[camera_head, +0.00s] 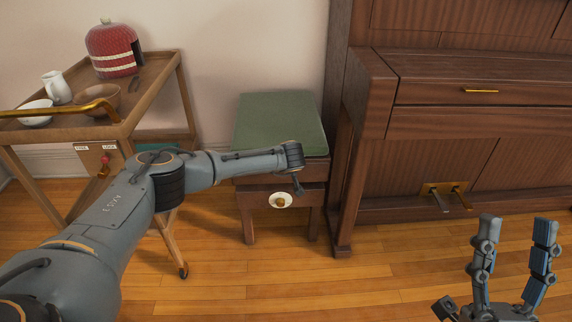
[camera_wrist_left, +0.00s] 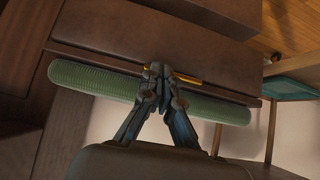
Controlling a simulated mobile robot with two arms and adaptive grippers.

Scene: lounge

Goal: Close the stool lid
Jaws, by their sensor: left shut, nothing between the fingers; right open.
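The stool (camera_head: 249,222) stands left of the piano, with its green padded lid (camera_head: 275,120) on top, lying nearly flat. A dark line runs between the lid's wooden edge and the box below; I cannot tell whether the lid is fully down. In the left wrist view the green pad (camera_wrist_left: 90,80) is a long strip. My left gripper (camera_wrist_left: 160,70) is shut and empty, in front of the pad and wooden edge; I cannot tell if it touches. In the head view my left forearm covers part of the stool's front. My right gripper (camera_head: 517,222) is open and empty, at lower right.
The piano (camera_head: 460,125) stands close on the stool's right, with pedals (camera_head: 445,192) low down. Floor in front of the stool is clear.

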